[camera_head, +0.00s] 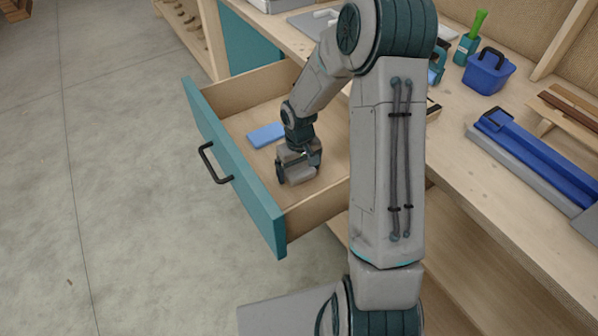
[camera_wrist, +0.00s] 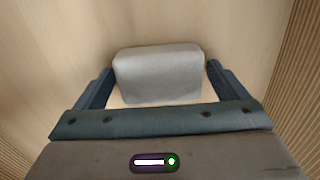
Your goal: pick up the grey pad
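The grey pad (camera_head: 297,174) lies in the open drawer (camera_head: 236,176), near its front right corner. It is a rounded block and also shows in the wrist view (camera_wrist: 158,75), between and slightly beyond my fingertips. My gripper (camera_head: 298,166) is down inside the drawer, right over the pad. In the wrist view my gripper (camera_wrist: 160,68) is open, with one dark finger at each side of the pad. A narrow gap shows at the fingers, so it does not look gripped. The gripper's body hides part of the pad in the head view.
A blue block (camera_head: 266,135) lies in the drawer behind my gripper. The drawer's teal front with a black handle (camera_head: 214,163) and its wooden sides stand close around. The bench top (camera_head: 475,175) holds a blue caddy (camera_head: 488,71) and a long blue tool (camera_head: 535,150).

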